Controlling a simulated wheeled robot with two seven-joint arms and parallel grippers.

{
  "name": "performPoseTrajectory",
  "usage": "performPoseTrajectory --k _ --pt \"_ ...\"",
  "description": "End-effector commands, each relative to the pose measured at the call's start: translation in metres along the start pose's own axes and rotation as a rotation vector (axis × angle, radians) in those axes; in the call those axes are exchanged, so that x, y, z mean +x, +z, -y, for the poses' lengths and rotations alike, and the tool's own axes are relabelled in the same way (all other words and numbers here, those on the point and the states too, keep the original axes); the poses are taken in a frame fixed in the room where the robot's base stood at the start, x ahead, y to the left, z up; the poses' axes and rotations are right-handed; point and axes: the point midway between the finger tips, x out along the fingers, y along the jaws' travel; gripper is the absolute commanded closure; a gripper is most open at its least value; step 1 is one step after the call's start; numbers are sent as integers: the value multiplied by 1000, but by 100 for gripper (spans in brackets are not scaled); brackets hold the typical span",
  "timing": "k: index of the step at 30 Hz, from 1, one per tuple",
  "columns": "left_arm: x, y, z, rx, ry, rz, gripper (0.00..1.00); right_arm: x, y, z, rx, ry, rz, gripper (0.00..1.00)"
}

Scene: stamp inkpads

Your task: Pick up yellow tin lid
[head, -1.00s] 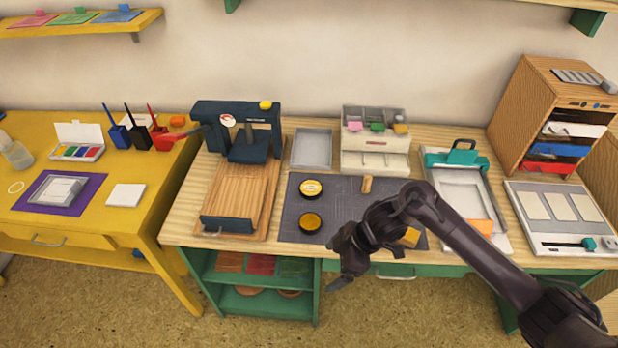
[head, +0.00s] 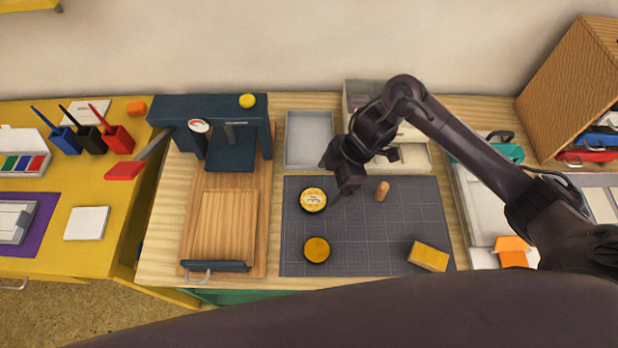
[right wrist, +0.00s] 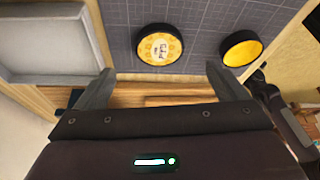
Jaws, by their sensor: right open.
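The yellow tin lid (head: 313,199), a round disc with a printed label and dark rim, lies flat on the dark grid mat (head: 365,233). It also shows in the right wrist view (right wrist: 160,45), at top centre. A plain yellow round tin (head: 316,250) lies nearer the front edge and shows in the right wrist view (right wrist: 241,48). My right gripper (head: 334,178) is open and empty, just behind and right of the lid. In the right wrist view its fingers point toward the lid, apart from it. My left gripper is not in view.
A wooden peg (head: 382,191) stands on the mat right of the lid. A yellow block (head: 428,256) lies at the mat's front right. A grey tray (head: 309,140) is behind the mat, and a dark press (head: 231,147) on a wooden board stands left.

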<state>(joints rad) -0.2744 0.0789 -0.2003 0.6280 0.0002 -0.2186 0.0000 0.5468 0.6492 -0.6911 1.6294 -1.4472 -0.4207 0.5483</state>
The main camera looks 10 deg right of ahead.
Motion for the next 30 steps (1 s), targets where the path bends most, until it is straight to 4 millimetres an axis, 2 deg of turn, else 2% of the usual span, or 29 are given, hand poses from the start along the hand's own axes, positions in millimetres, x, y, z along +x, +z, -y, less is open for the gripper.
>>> performPoseTrajectory --k 6,10,14,18,22,26,30 --pt "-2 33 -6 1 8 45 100 24 0 1 3 -4 -1 8" --pt "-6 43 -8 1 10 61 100 39 0 -1 4 -4 -1 8" --pt "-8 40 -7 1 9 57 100 60 1 -4 3 -4 0 8" --pt "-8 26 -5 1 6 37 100 74 2 -4 1 -2 1 8" --pt "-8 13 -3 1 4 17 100 76 2 -5 0 1 1 8" --pt "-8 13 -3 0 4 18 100 76 2 -5 0 1 1 8" --pt "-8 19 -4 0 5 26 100 76 2 -5 0 1 1 26"
